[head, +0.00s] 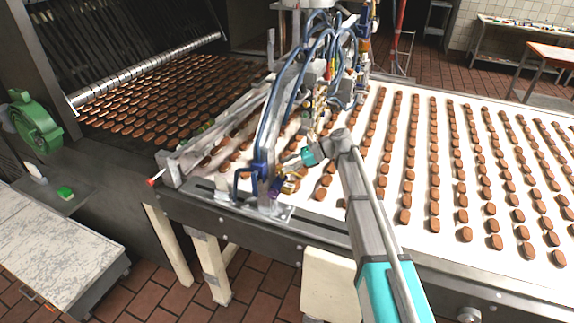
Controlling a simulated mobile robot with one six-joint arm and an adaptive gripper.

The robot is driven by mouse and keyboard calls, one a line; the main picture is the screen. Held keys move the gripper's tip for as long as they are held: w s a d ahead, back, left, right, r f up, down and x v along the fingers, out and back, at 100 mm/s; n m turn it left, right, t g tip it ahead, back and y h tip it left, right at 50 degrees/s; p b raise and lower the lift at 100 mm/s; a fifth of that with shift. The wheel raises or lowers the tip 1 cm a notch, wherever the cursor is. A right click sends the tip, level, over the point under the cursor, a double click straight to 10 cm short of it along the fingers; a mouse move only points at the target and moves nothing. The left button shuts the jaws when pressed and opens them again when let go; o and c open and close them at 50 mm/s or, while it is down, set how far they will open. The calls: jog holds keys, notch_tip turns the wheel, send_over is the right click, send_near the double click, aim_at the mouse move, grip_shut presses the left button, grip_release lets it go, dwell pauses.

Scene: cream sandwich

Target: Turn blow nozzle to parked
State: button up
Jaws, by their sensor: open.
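My arm reaches in from the bottom right, and my gripper (290,160) is at the metal bracket beside the conveyor. It is small in the picture and looks open, with nothing seen held. A small brass and purple fitting (285,186) sits low on the bracket just below my gripper. It may be the blow nozzle, but I cannot tell for sure, nor which way it points. I cannot tell whether my gripper touches it.
A white conveyor belt (385,210) carries rows of brown sandwich biscuits on the right. A red-tipped rod (155,180) sticks out at the machine's left corner. A green motor housing (36,122) is far left. A worn white table (55,245) stands lower left.

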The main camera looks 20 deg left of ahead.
grip_shut()
jog(key=shift+w, duration=0.1)
jog(key=shift+w+a+n+g+h, duration=0.2)
jog(key=shift+n+g+h, duration=0.4)
jog(key=shift+n+g, duration=0.25)
jog(key=shift+n+g+h, duration=0.8)
jog(key=shift+n+g, duration=0.15)
jog(key=shift+n, duration=0.1)
jog(key=shift+n+g+h, duration=0.3)
jog(key=shift+n, duration=0.1)
grip_release()
jog(key=shift+s, duration=0.15)
